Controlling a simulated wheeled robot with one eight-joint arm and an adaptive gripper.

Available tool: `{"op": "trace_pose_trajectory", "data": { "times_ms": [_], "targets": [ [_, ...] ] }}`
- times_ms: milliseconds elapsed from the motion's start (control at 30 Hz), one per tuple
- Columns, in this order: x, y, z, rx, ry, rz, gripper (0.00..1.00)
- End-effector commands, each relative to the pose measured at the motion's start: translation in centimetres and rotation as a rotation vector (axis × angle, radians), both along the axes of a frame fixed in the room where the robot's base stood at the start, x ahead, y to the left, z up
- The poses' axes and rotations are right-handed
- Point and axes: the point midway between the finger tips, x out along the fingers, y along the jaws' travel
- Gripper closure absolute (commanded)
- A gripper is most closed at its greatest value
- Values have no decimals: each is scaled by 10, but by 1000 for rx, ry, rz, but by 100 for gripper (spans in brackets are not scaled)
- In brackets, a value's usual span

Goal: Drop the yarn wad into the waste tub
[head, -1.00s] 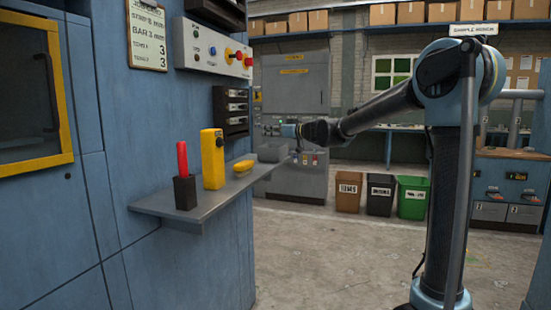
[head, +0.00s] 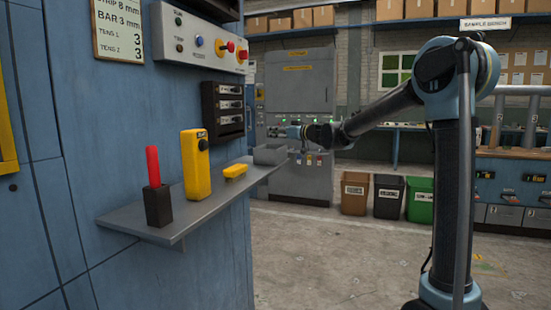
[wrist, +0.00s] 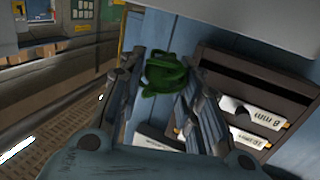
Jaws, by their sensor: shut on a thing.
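My gripper (wrist: 163,92) is shut on a green yarn wad (wrist: 164,72), which sits between the two fingers in the wrist view. In the head view my gripper (head: 292,131) is small, at the left end of my outstretched arm, above the far end of the shelf level; the wad cannot be made out there. On the floor further back stand a brown bin (head: 355,193), a black bin (head: 389,197) and a green bin (head: 420,200), side by side. Their labels are too small to read, so I cannot tell which is the waste tub.
A grey shelf (head: 205,213) juts from the blue machine, holding a red-handled tool (head: 153,167), a yellow device (head: 196,165), a small yellow item (head: 235,171) and a grey tray (head: 270,155). A black label rack (head: 223,110) is above. Open concrete floor (head: 330,260) lies in front of the bins.

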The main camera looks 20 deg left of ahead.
Motion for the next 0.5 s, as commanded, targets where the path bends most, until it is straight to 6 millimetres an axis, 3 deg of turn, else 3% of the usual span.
{"op": "trace_pose_trajectory", "data": {
  "times_ms": [200, 500],
  "targets": [
    [1, -1, -23, 0, 1, -1, 87],
    [4, -5, -37, -1, 1, -6, 87]
  ]
}}
